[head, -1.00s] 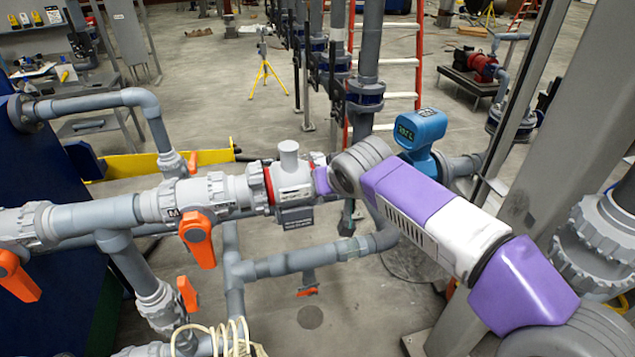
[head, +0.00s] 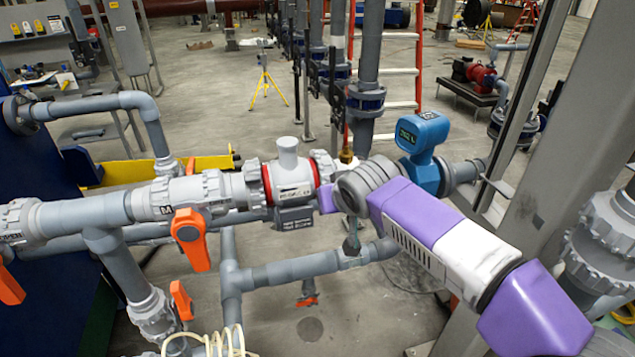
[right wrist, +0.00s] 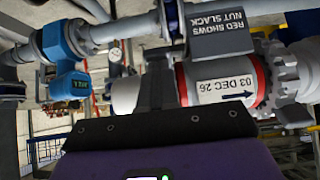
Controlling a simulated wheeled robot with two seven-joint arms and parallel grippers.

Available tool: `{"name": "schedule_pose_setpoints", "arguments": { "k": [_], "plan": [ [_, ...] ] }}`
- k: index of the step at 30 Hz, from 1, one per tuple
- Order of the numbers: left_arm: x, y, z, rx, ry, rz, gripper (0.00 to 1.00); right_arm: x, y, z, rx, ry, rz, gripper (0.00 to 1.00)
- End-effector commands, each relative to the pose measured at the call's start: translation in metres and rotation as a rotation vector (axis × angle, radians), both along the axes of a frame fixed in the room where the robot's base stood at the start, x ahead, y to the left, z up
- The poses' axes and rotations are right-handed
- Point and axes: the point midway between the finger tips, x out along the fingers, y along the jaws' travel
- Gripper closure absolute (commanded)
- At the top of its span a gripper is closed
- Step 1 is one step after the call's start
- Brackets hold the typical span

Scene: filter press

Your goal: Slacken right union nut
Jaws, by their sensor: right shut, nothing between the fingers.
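The right union nut (head: 323,165) is a light grey ribbed ring on the right end of the grey filter body (head: 290,180). A red band shows beside it, and another beside the left union nut (head: 248,184). My right gripper (head: 328,198) is at the lower right of the body, close to the right nut; the nut's lower part is hidden. In the right wrist view the dark fingers (right wrist: 158,75) are shut and empty, in front of the body's meter-side end. I cannot tell whether they touch the nut. My left gripper is not in view.
A plate reading "RED SHOWS NUT SLACK" (right wrist: 222,33) is on the body. Orange valve handles (head: 190,240) hang at left. A grey pipe (head: 305,268) runs below, and a steel column (head: 560,130) stands at right.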

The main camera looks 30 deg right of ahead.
Motion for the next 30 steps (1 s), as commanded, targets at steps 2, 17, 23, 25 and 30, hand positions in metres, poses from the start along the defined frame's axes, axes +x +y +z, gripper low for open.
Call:
{"name": "schedule_pose_setpoints", "arguments": {
  "k": [2,17,23,25,30],
  "plan": [
    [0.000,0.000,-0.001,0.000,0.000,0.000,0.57,0.000,0.000,-0.003,0.001,0.005,0.000,1.00],
    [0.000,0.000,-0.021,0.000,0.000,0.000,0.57,0.006,-0.005,-0.026,0.001,0.005,-0.001,1.00],
    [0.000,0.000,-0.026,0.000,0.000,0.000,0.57,0.010,-0.007,-0.033,0.002,0.004,-0.001,1.00],
    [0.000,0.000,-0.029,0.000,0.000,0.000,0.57,0.013,-0.008,-0.037,0.002,0.004,-0.001,1.00],
    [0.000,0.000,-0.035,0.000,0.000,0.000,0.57,0.018,-0.011,-0.047,0.001,0.006,-0.001,1.00]
  ]
}}
